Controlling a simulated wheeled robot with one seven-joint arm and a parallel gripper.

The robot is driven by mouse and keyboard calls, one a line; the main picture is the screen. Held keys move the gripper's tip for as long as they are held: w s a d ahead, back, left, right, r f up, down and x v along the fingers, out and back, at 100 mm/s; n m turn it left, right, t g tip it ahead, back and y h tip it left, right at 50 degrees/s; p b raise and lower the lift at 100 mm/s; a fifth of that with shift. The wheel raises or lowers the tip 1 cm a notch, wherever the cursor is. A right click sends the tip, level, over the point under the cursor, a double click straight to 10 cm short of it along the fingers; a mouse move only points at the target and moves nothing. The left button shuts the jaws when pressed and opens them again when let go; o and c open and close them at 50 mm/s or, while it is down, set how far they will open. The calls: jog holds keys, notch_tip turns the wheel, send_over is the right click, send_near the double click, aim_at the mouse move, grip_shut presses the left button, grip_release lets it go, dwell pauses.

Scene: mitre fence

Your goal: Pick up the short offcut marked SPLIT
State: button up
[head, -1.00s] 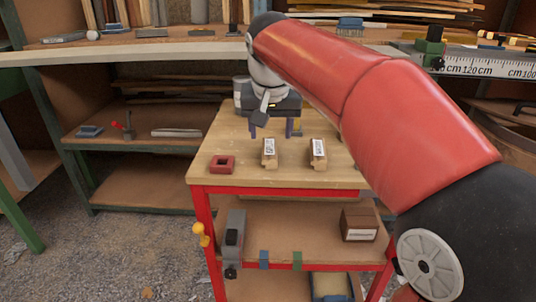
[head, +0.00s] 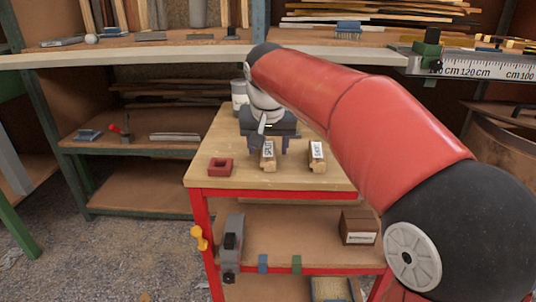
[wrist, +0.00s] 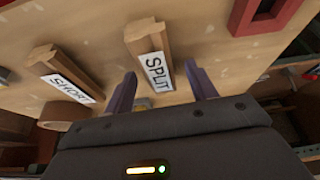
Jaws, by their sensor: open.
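The offcut marked SPLIT (wrist: 147,43) is a short wooden block with a white label, lying on the cart's wooden top (head: 226,146). It also shows in the head view (head: 268,161). My gripper (wrist: 163,82) is open, with its two purple-grey fingers apart, and the label end of the SPLIT offcut appears between them in the wrist view. In the head view my gripper (head: 267,147) is over the back end of this offcut. I cannot tell how far above it the fingertips are. The offcut marked SHORT (head: 317,157) lies to the right of it.
A red square frame (head: 221,167) lies left of the SPLIT offcut on the cart top. A white can (head: 240,92) stands at the back left behind my gripper. A brown box (head: 358,226) sits on the shelf below. The front strip of the cart top is clear.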

jog(key=shift+c, duration=0.2)
jog(key=c, duration=1)
